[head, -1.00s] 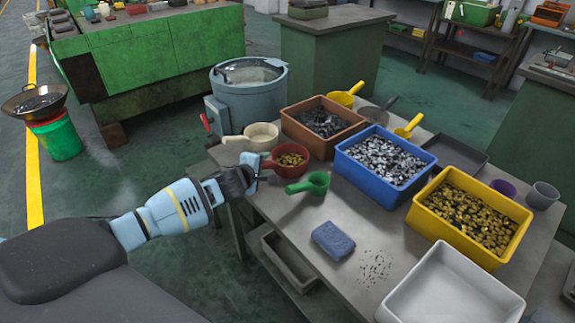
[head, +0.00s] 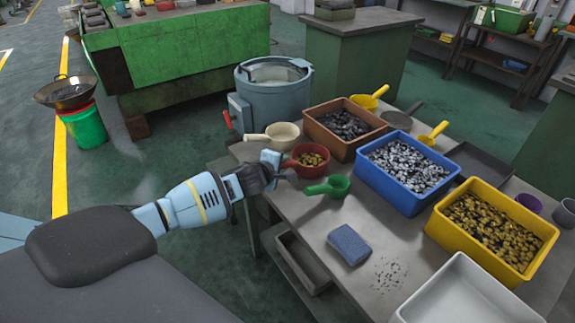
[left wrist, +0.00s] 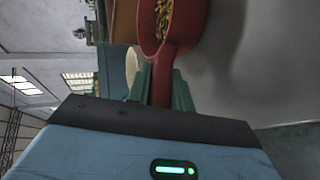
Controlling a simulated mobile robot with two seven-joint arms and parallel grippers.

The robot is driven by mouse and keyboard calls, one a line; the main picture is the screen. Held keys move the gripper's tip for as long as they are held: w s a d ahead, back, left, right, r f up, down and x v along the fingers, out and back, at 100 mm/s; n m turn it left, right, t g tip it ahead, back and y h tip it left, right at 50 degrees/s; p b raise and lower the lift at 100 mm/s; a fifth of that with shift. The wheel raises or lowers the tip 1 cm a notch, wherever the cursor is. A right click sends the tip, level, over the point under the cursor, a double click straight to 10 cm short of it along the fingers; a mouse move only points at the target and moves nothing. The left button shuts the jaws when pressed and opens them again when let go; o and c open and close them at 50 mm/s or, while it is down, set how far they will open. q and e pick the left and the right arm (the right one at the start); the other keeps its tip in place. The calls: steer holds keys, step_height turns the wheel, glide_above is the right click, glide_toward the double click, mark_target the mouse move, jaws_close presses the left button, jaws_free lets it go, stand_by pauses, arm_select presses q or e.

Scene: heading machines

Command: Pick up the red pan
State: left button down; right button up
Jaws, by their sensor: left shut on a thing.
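The red pan (head: 306,161) holds small brass-coloured parts and sits at the left edge of the worktable in the head view. In the left wrist view the red pan (left wrist: 172,45) shows with its handle running down between the fingers. My left gripper (head: 277,166) is shut on the pan's handle. Its fingers (left wrist: 163,90) lie on both sides of the handle. The head view does not clearly show whether the pan touches the tabletop. My right gripper is not in view.
On the worktable (head: 330,226), a cream pan (head: 283,135) and a green scoop (head: 336,186) stand close to the red pan. A brown bin (head: 325,140), a blue bin (head: 392,190) and a yellow bin (head: 440,232) stand to the right. A blue-grey drum (head: 275,98) stands behind.

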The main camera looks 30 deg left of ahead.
arm_select(q)
steer(key=r, duration=0.3)
steer(key=shift+s+a+r, duration=0.15)
steer(key=shift+s+r, duration=0.05)
steer(key=shift+s, duration=0.05)
steer(key=s+a, duration=0.3)
steer(key=s, duration=0.4)
steer(key=s+a+r, duration=0.1)
steer(key=s+a, duration=0.3)
steer(key=s, duration=0.2)
steer(key=shift+s+r+p, duration=0.15)
steer(key=shift+s+p, duration=0.2)
steer(key=shift+p, duration=0.1)
stand_by(0.5)
